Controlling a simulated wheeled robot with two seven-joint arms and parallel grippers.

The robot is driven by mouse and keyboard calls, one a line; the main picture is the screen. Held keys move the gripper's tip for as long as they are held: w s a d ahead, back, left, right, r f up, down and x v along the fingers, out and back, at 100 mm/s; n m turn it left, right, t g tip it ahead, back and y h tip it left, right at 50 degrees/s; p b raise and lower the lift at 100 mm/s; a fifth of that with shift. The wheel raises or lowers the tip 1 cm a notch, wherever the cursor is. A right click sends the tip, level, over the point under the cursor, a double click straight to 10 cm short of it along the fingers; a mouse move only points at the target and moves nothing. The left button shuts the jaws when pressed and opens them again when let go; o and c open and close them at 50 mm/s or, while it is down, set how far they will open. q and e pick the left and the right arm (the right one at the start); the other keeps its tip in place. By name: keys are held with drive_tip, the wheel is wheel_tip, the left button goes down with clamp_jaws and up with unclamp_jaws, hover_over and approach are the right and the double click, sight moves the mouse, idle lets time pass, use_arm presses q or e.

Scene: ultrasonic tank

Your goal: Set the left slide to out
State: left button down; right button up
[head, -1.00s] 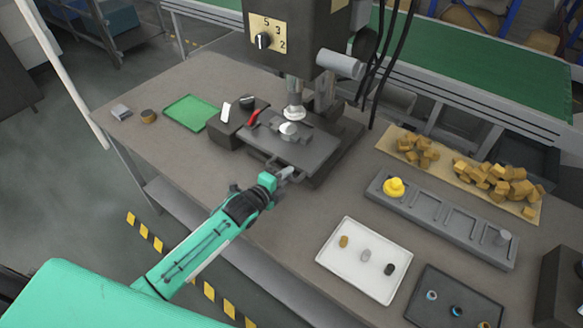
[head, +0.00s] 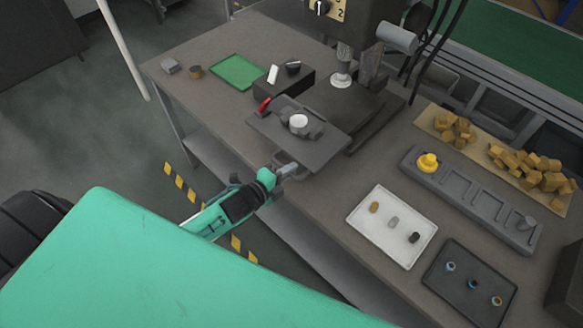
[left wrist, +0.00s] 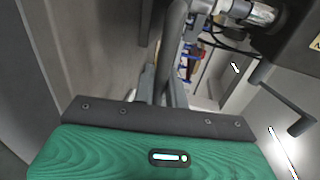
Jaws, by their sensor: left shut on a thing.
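The slide (head: 322,152) is a dark flat plate with a round light piece (head: 299,122) in a fixture on top. In the head view it stands out from the dark machine base, toward me, clear of the spindle (head: 341,78). A grey handle (head: 283,158) is on its near edge. My left gripper (head: 284,173) is shut on this handle at the table's front edge. My right gripper is not in view.
A block with a white and a black switch (head: 284,80) and a red lever (head: 265,104) sit behind the slide. A green tray (head: 236,71) lies at the back left. A white tray (head: 375,240), a dark tray (head: 440,283) and a grey rack (head: 460,194) stand right.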

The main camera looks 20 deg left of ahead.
use_arm(q)
drive_tip(key=shift+s+f, duration=0.1)
drive_tip(key=shift+f, duration=0.05)
drive_tip(key=c, duration=1.5)
unclamp_jaws()
drive_tip(key=shift+s+a, duration=0.1)
drive_tip(key=shift+s, duration=0.05)
drive_tip(key=shift+b+v, duration=1.85)
drive_tip(key=shift+v, duration=5.1)
